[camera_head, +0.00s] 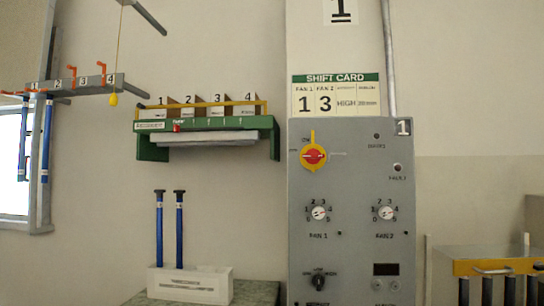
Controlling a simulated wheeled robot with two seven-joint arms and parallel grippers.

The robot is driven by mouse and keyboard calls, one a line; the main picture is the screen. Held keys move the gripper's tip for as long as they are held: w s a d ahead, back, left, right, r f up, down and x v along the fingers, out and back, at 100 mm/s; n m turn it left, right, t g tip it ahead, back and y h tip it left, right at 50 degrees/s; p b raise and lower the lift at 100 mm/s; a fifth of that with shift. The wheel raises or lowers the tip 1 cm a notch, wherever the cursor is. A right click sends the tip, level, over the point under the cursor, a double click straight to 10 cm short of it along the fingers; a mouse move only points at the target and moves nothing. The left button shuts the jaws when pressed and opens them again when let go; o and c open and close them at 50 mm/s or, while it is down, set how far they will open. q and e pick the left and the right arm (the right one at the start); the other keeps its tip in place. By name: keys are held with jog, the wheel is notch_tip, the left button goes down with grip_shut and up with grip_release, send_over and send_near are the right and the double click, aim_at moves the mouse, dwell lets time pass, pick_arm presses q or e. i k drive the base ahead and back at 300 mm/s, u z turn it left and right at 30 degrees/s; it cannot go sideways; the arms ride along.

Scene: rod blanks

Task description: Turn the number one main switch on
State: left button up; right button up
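The main switch (313,155), a red rotary knob on a yellow plate, is at the panel's upper left. A yellow piece sticks up from the top of the switch. The small labels beside the switch are too small to read surely. Neither of my grippers shows in the head view.
The panel also carries the fan 1 dial (318,213), fan 2 dial (386,213), a black selector knob (318,282) and a small dark display (385,269). A shift card (336,95) hangs above. A green shelf (150,148) and a white block (190,286) with blue rods are left.

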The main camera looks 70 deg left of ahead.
aim_at(313, 156)
jog(key=z, duration=0.1)
jog(key=k, duration=0.35)
jog(key=u, duration=1.2)
